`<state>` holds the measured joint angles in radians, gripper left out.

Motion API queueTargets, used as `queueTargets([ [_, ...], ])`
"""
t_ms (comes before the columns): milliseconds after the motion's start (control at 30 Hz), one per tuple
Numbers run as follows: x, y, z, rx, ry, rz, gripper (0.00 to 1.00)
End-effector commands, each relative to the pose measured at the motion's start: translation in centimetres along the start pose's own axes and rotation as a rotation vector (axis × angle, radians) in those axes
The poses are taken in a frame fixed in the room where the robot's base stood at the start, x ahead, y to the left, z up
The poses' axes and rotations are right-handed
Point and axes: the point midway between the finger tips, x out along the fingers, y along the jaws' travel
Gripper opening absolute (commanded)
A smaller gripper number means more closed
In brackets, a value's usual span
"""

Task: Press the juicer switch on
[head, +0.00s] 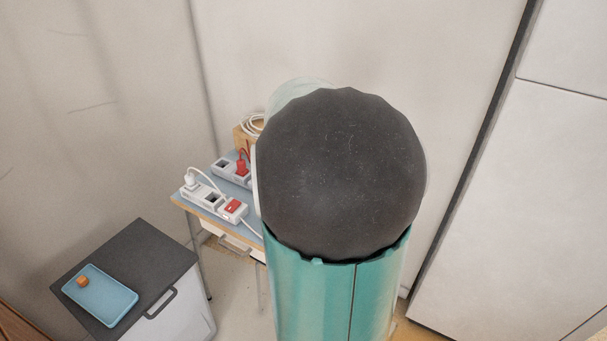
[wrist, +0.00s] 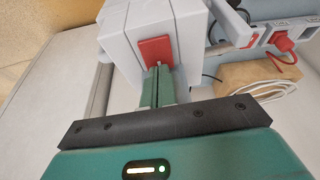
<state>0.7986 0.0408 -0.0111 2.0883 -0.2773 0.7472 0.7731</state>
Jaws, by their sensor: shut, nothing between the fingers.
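The juicer (wrist: 192,22) shows in the wrist view as a pale grey-white, box-like body at the top. Its red switch (wrist: 155,48) sits on the face toward my gripper. My gripper (wrist: 158,70) is shut and empty, its green fingers together with the tips right at the lower edge of the red switch. I cannot tell whether the tips touch it or whether the switch is pressed. In the head view my own arm covers the gripper, and I cannot make out the switch.
In the head view, power strips (head: 211,203) with plugs lie on a blue-topped table (head: 180,197). A coiled white cable (head: 252,124) sits behind. A white cabinet (head: 530,190) stands right.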

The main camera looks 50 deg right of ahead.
Motion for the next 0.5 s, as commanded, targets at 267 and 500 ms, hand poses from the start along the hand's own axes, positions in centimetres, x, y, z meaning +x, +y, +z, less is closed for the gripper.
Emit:
queueTargets([
  [267,0.03,0.01,0.0,0.001,0.0,0.0,0.0],
  [500,0.57,0.01,-0.02,0.0,-0.002,0.0,0.0],
])
